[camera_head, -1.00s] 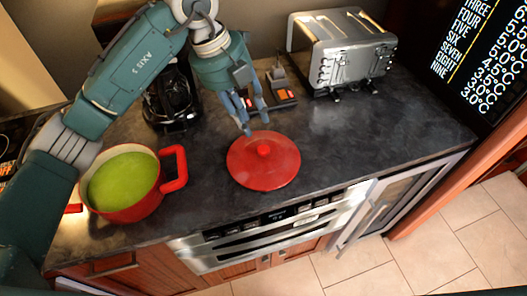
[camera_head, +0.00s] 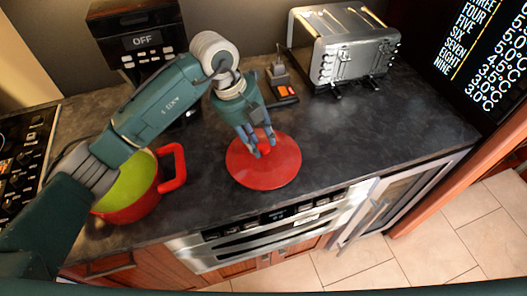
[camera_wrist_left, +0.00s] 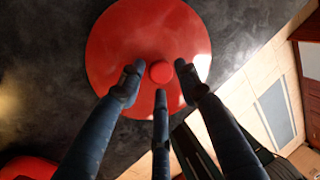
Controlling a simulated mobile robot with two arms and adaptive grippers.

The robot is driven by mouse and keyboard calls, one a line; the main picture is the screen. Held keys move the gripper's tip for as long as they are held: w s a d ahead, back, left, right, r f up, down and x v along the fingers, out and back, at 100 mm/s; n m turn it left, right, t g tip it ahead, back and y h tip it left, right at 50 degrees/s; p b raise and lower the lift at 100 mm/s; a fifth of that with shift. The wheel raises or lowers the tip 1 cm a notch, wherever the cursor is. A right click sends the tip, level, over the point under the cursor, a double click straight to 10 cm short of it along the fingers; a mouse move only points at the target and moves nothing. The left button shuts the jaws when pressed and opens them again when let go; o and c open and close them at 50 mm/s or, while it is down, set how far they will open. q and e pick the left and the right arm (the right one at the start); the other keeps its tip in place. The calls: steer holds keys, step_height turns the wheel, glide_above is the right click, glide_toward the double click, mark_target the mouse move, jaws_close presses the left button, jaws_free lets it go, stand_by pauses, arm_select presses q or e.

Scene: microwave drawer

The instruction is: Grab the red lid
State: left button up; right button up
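The red lid (camera_head: 276,172) lies flat on the dark countertop in the head view. It fills the upper middle of the left wrist view (camera_wrist_left: 112,48), with its round red knob (camera_wrist_left: 161,72) at its centre. My left gripper (camera_head: 265,147) is over the lid with its fingers pointing down at the knob. In the wrist view its fingers (camera_wrist_left: 160,85) are spread around the knob, with gaps showing, so it is open. I cannot tell how far the fingertips are above the lid. My right gripper is not in view.
A red pot (camera_head: 137,207) with green contents stands left of the lid, partly behind my left arm. A toaster (camera_head: 343,55) stands at the back, and a coffee machine (camera_head: 140,35) at back left. The countertop (camera_head: 400,135) right of the lid is clear.

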arm_select(q)
steer(key=shift+x, duration=1.15)
jaws_close()
steer(key=shift+r, duration=0.1)
